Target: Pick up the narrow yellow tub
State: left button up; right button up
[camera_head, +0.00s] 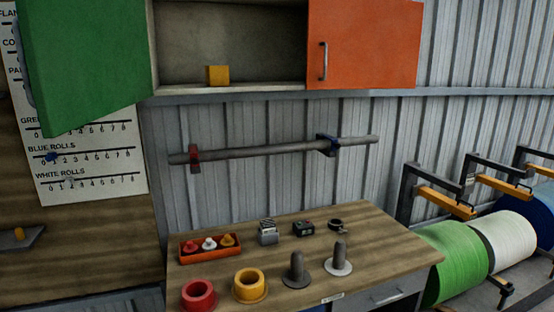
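A small yellow box-shaped thing (218,75) stands on the floor of the open wall cabinet (170,50), left of the middle of its opening. It is the only yellow box-like thing I see and may be the narrow yellow tub; its inside is not visible. The cabinet's green door (85,60) stands open at the left. Its orange door (363,45), with a dark handle, is at the right. Neither of my grippers is in view.
Below, a wooden table (385,245) holds a red ring (199,295), a yellow ring (249,286), two grey pegs, an orange tray (205,255) and small devices. A grey bar (260,150) crosses the wall between cabinet and table. Large rolls (455,260) stand right.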

aim_at(216, 75)
jog(key=i+j+z, duration=0.15)
jog(key=j, duration=1.05)
jog(key=j+z, duration=0.15)
jog(key=j, duration=1.05)
jog(key=i, duration=0.05)
